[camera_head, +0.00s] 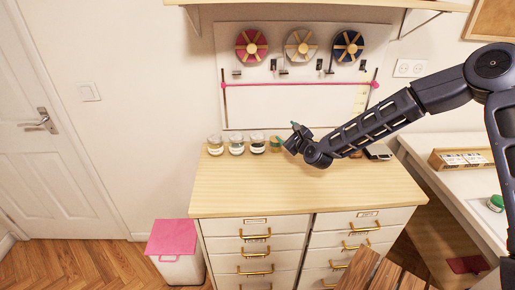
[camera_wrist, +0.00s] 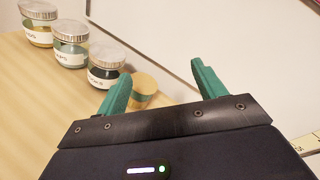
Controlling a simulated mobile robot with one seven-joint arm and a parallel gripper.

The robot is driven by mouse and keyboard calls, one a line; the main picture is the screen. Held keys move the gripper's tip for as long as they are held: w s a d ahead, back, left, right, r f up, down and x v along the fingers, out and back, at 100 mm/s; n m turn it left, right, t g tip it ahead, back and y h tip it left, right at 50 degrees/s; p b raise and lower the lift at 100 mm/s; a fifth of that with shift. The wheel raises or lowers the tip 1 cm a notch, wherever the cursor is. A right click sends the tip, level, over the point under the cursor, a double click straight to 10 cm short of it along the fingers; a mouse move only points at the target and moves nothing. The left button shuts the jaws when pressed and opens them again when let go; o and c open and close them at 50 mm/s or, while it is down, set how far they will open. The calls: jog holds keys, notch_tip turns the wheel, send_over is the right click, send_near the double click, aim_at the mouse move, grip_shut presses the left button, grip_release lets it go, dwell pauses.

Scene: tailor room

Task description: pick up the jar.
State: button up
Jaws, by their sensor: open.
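Three glass jars with metal lids and white labels stand in a row on the wooden cabinet top: a left jar (camera_head: 215,147), a middle jar (camera_head: 236,146) and a dark-filled right jar (camera_head: 257,144). They also show in the wrist view as a yellowish jar (camera_wrist: 38,24), a teal jar (camera_wrist: 70,42) and a dark jar (camera_wrist: 106,66). A round tan-topped item (camera_wrist: 146,82) is partly hidden behind my left finger; I cannot tell if it is a jar. My gripper (camera_wrist: 158,76) is open and empty, right of the three jars, with green fingertips.
The cabinet top (camera_head: 230,195) is clear at the front. A white board (camera_head: 290,105) with a pink bar and ribbon spools stands behind the jars. A dark flat item (camera_head: 378,152) lies near the cabinet's right end. A pink-lidded bin (camera_head: 172,237) stands at left.

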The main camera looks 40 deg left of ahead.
aim_at(256, 133)
jog(key=s+a+f+m+t, duration=0.1)
jog(key=s+a+f+m, duration=0.1)
jog(key=m, duration=0.1)
jog(key=s+a+f+m+t, duration=0.1)
jog(key=s+a+f+m, duration=0.1)
jog(key=s+m, duration=0.1)
jog(key=s+a+f+m, duration=0.2)
jog(key=s+m, duration=0.1)
jog(key=shift+s+f+t, duration=0.2)
jog(key=shift+f+t, duration=0.05)
jog(key=shift+t, duration=0.15)
jog(key=shift+x, duration=5.35)
jog(key=c, duration=1.2)
jog(key=shift+o, duration=0.2)
jog(key=shift+w+r, duration=0.1)
jog(key=shift+r, duration=5)
